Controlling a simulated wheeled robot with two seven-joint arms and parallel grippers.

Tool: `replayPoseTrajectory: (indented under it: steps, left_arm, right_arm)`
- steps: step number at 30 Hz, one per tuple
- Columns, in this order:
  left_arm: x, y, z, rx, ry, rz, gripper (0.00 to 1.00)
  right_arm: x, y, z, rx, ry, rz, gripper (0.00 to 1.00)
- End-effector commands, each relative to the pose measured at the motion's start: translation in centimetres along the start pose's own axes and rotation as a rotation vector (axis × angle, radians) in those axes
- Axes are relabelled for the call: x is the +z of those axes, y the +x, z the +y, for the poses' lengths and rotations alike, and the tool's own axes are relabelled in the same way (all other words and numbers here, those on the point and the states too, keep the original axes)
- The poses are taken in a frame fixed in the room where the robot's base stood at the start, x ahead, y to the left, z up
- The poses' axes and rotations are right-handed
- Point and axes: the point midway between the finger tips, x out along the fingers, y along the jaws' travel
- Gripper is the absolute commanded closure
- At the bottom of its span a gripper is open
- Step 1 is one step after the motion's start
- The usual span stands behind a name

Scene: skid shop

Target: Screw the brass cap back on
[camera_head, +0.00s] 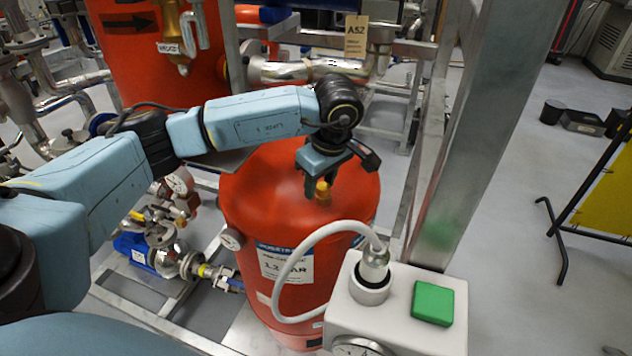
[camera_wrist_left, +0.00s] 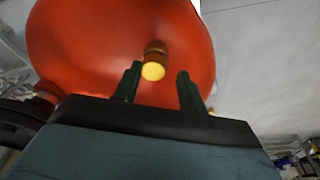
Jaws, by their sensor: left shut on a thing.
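The brass cap (camera_head: 322,187) shows as a small yellow-brown piece over the top of the red tank (camera_head: 250,190). My left gripper (camera_head: 319,175) reaches down over the tank top and is shut on the cap. In the left wrist view a brass cylinder with a bright yellow end (camera_wrist_left: 153,70) shows between my two dark fingertips (camera_wrist_left: 158,80), against the red tank (camera_wrist_left: 90,35). The contact of the fingers and the thread below the cap are hidden. I cannot tell whether the cap touches its seat. My right gripper is not in view.
A white box with a green button (camera_head: 432,303) and a grey-white hose (camera_head: 305,255) stands in front of the tank at the right. A metal post (camera_head: 470,130) rises beside the tank. Pipes and a tag (camera_head: 356,36) are behind. Open floor lies to the right.

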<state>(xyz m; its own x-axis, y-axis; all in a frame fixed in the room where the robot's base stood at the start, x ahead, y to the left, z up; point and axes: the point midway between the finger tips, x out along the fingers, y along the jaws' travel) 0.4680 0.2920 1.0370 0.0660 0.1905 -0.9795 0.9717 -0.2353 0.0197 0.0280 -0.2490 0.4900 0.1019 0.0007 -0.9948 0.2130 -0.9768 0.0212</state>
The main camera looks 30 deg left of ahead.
Motion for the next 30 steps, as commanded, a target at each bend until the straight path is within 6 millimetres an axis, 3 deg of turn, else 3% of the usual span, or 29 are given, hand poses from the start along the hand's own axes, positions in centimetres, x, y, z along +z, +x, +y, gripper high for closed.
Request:
replayPoseTrajectory:
  steps: [1,10,18,19,24,30]
  left_arm:
    - [0.7,-0.5,0.0,-0.005,0.018,-0.005,0.84]
    - [0.7,-0.6,0.0,0.0,0.04,-0.005,0.87]
    - [0.7,-0.4,-0.1,0.046,0.27,-0.005,0.96]
    - [0.7,-0.4,-0.1,0.048,0.284,-0.005,0.71]
    - [0.5,-0.6,0.0,0.049,0.272,-0.005,0.49]
    - [0.3,-0.6,0.0,0.051,0.267,-0.004,0.47]
  right_arm:
    - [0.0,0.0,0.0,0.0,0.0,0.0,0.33]
    - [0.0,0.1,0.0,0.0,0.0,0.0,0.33]
    - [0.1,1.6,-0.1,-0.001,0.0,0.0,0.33]
    - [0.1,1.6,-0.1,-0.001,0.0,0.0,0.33]
    - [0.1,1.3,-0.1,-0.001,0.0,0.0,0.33]
    - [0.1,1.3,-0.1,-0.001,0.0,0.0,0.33]
